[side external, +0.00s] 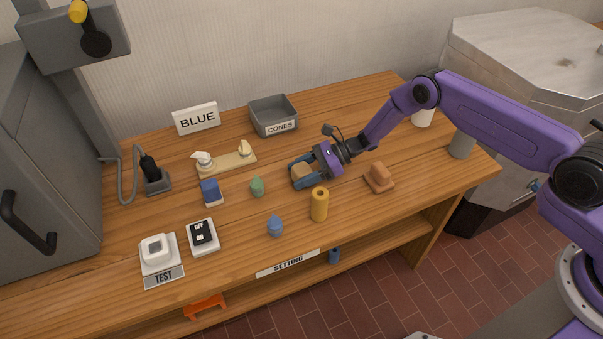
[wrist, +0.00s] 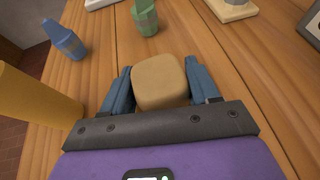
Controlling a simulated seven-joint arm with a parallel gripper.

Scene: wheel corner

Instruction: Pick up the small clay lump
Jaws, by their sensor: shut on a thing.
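The small clay lump (side external: 301,170) is a tan, rounded block near the middle of the bench in the side view. In the wrist view the lump (wrist: 160,82) sits between the two blue fingers. My gripper (side external: 302,173) is shut on it, one finger on each side; in the wrist view the gripper (wrist: 161,85) shows its fingers against the lump's sides. The lump is low over the wooden bench (side external: 340,105); I cannot tell whether it touches the wood.
A yellow cylinder (side external: 319,204) stands close in front of my gripper. A green piece (side external: 257,187) and blue cone-topped piece (side external: 275,226) stand to the left. The grey CONES bin (side external: 273,112) is behind. Bench at back right is fairly clear.

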